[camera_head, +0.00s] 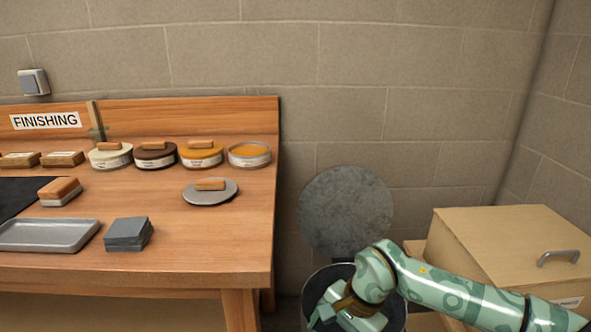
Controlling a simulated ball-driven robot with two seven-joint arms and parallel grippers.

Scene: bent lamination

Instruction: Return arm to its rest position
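My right arm comes in from the lower right, with a pale green patterned shell. My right gripper (335,318) is at the bottom of the view, over the mouth of a dark round bin (396,310). The bin's round grey lid (345,205) stands raised behind it against the wall. The fingers are small and partly cut off by the lower edge, so I cannot tell whether they are open or shut, or hold anything. My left gripper is not in view.
A wooden bench (210,255) on the left holds several round tins, a grey disc with a wooden knob (210,191), a sanding block (60,191), a grey tray (48,235) and a grey stack (128,234). A wooden box (490,230) with a handle stands right.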

